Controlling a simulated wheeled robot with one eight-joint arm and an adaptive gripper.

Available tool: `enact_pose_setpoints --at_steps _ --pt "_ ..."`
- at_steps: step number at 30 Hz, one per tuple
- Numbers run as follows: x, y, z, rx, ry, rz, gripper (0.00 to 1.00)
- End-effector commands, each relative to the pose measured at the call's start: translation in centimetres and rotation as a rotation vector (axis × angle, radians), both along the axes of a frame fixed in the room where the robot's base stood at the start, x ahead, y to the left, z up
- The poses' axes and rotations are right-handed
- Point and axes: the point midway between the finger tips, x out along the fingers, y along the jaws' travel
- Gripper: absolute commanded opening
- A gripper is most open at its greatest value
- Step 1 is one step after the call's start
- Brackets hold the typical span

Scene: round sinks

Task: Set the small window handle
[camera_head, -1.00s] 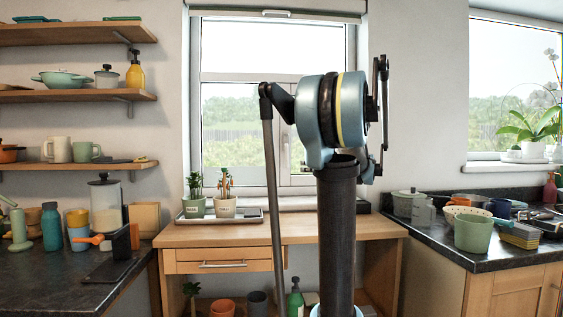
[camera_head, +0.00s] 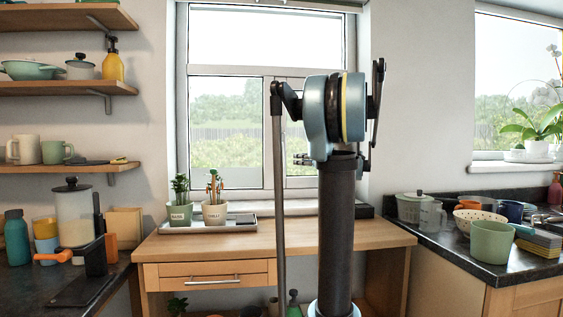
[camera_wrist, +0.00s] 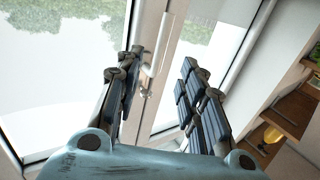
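The window handle (camera_wrist: 158,45) is a thin whitish lever on the white window frame (camera_wrist: 146,88). In the wrist view it shows beyond and between my fingers, near the top middle. My gripper (camera_wrist: 158,78) has its dark padded fingers spread apart, with nothing between them that I can see held. I cannot tell how far the fingertips are from the handle. In the head view my arm hides most of the gripper, with a bit of finger (camera_head: 301,158) showing in front of the window (camera_head: 235,120). The handle is hidden there.
A wooden table (camera_head: 255,243) stands below the window. A tray (camera_head: 240,224) on it holds two potted plants, one in a green pot (camera_head: 180,214). Shelves (camera_head: 60,88) with crockery are at the left. A dark counter (camera_head: 480,252) with bowls is at the right.

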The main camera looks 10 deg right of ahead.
Motion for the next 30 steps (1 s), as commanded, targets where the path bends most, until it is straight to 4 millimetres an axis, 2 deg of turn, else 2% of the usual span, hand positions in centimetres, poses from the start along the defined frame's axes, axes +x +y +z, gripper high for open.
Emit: enact_pose_setpoints --at_steps 3,18,24,30 --pt "1.8 1.6 0.0 0.0 0.0 0.007 0.36" --pt "8.8 6.4 0.0 0.0 0.0 0.006 0.36" --pt "10.5 7.4 0.0 0.0 0.0 0.004 0.36" --pt "11.0 7.8 0.0 0.0 0.0 0.004 0.36"
